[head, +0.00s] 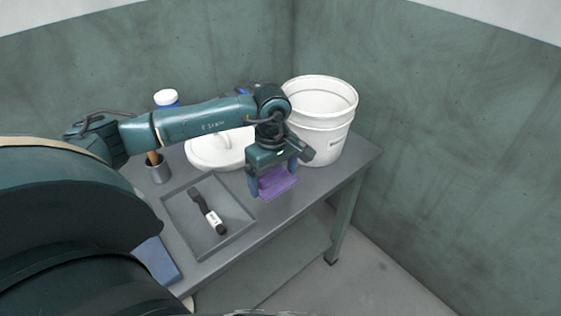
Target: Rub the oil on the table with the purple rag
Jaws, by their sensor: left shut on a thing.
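The purple rag (277,184) is between the fingers of my left gripper (274,187), at the front right part of the grey table (315,184). My left gripper points down and is shut on the rag. The rag is at or just above the table top; I cannot tell whether it touches. No oil can be made out on the table; the gripper and rag hide part of the surface. My right gripper is not in view.
A white bucket (322,124) stands just behind my left gripper, with a white lid (210,152) to its left. A grey tray (239,222) holds a black tool (201,204). Walls close the back and right.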

